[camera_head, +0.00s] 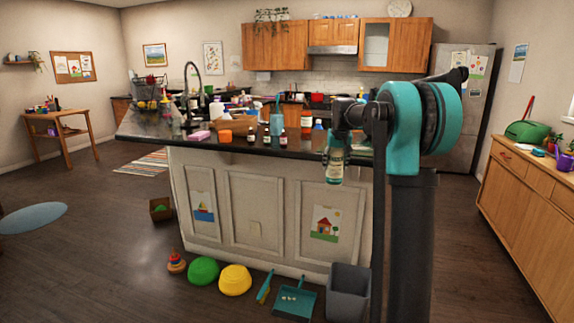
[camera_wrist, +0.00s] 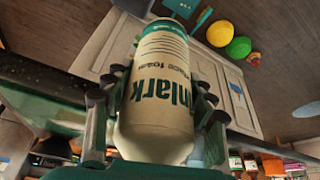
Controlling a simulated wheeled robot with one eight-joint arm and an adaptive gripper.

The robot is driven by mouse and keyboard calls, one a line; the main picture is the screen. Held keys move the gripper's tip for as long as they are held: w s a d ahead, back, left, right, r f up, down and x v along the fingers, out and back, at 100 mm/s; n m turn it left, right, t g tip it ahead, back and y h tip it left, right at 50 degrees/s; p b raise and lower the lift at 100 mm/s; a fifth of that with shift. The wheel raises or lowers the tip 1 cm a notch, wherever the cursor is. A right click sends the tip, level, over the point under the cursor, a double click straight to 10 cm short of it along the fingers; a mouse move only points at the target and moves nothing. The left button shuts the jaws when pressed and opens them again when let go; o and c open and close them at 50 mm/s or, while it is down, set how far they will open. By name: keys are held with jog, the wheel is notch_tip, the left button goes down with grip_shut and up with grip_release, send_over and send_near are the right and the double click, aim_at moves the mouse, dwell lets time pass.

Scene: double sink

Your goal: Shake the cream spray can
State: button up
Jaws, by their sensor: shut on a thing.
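The cream spray can (camera_wrist: 160,85) has a cream body with teal lettering and a teal band at its far end. My gripper (camera_wrist: 158,100) is shut around its body in the wrist view, with dark finger parts on both sides. The lettering looks upside down there. In the head view, the can (camera_head: 335,165) hangs below my gripper (camera_head: 338,138), in front of the island's counter edge and above the floor. It looks roughly upright along its length. My gripper's fingers partly hide its upper part.
A grey bin (camera_head: 348,290), a teal dustpan (camera_head: 295,302) and toys stand on the floor at the island's front. Open floor lies to the left.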

notch_tip(320, 180, down, 13)
dwell(1.2)
jog(key=shift+f, duration=0.15)
